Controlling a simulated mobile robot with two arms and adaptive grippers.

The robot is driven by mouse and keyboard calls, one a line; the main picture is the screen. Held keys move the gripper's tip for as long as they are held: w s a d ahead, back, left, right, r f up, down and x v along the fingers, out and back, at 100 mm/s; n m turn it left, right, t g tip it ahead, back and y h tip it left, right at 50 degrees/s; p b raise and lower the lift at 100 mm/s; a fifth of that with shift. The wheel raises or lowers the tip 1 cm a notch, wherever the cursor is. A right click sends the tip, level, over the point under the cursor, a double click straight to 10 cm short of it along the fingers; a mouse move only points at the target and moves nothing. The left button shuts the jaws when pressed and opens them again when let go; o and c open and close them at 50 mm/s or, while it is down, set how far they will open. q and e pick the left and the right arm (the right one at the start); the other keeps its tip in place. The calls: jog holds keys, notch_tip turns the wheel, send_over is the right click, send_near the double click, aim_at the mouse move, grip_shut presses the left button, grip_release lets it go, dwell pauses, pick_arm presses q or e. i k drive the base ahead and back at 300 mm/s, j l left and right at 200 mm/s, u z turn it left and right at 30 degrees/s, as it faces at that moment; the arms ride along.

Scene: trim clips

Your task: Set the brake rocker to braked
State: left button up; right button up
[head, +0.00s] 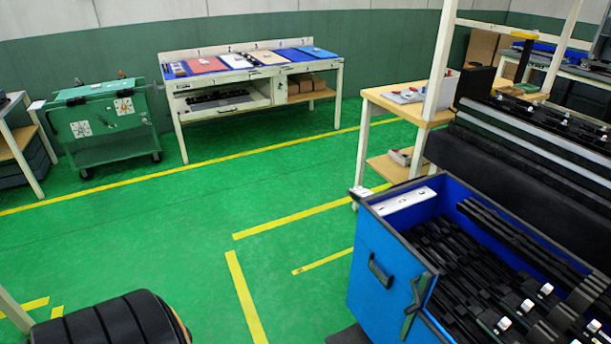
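I cannot make out a brake rocker in the head view. A green cart (108,112) on dark castors stands at the back left. It is too far away to see any brake parts on its wheels. A blue container (383,262) with dark edging stands at the front right, with a black handle on its near side and a grey-green piece at its front corner. Its underside is hidden. Neither of my grippers is in view.
Black trim strips (490,275) with white clips lie in the blue container. A workbench (250,83) with coloured panels stands at the back wall. A wooden-topped table (401,107) is right of centre. A black ribbed object (118,322) is at bottom left. The green floor between is clear.

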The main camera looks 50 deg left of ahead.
aim_at(361, 192)
jog(key=u, duration=1.05)
jog(key=i+j, duration=0.25)
jog(key=i, duration=0.2)
jog(key=i+j, duration=0.2)
jog(key=i, duration=0.3)
jog(key=i+j+u, duration=0.1)
jog(key=i+j, duration=0.15)
jog(key=i, duration=0.2)
